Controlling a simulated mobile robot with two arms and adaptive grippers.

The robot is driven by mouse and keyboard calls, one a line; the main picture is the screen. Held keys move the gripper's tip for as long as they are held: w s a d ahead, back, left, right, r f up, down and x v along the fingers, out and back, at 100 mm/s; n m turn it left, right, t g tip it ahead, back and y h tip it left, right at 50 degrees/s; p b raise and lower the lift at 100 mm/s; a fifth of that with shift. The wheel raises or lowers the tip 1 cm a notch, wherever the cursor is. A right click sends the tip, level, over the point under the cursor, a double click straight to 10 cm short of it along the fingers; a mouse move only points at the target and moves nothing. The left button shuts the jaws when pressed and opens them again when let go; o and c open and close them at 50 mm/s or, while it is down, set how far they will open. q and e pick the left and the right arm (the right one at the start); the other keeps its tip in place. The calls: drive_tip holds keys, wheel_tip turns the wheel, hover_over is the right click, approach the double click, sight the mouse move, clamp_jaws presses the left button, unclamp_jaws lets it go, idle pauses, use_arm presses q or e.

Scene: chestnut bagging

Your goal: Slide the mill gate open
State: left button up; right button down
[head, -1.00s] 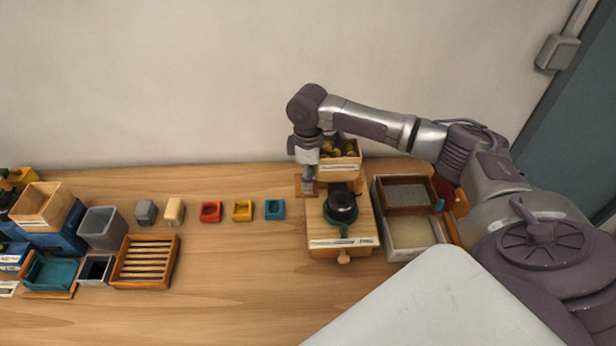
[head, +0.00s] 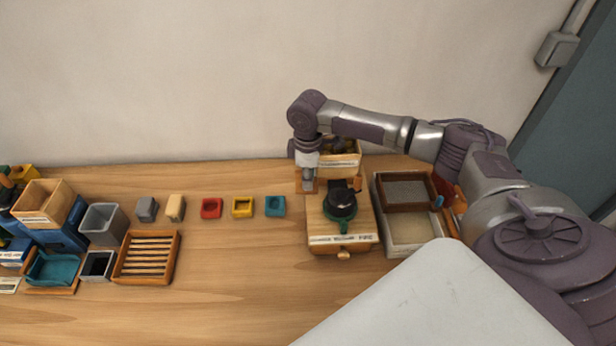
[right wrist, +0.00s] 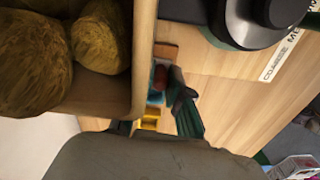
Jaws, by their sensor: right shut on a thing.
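The mill (head: 318,222) is a wooden box with a black top part (head: 341,203), a green ring and handle, and a front knob. Behind it stands a wooden hopper (head: 345,160) holding chestnuts; chestnuts fill the left of the right wrist view (right wrist: 45,50). The gate (head: 305,186) shows as an orange-brown wooden piece at the mill's back left, with a small piece (head: 357,183) at the right. My right gripper (head: 308,187) points down at the left piece and is shut on it; the contact is partly hidden. A dark finger shows in the wrist view (right wrist: 186,108). My left gripper is out of view.
A framed sieve (head: 405,190) on a pale tray (head: 411,249) stands close right of the mill. Red (head: 211,208), yellow (head: 243,207) and blue (head: 275,206) blocks lie left of it. A slatted wooden tray (head: 148,258) and bins stand farther left.

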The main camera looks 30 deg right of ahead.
drive_tip(key=shift+w+a+r+p, duration=0.1)
drive_tip(key=shift+w+a+p, duration=0.25)
drive_tip(key=shift+a, duration=0.2)
drive_tip(key=shift+w+a+r+p, duration=0.1)
drive_tip(key=shift+w+a+p, duration=0.2)
drive_tip(key=shift+a, duration=0.25)
drive_tip(key=shift+w+a+f, duration=0.1)
drive_tip(key=shift+w+a, duration=0.05)
drive_tip(key=shift+a, duration=0.05)
drive_tip(key=c, duration=1.1)
unclamp_jaws()
drive_tip(key=shift+f, duration=0.1)
drive_tip(key=shift+c, duration=0.2)
wheel_tip(320, 180, up, 12)
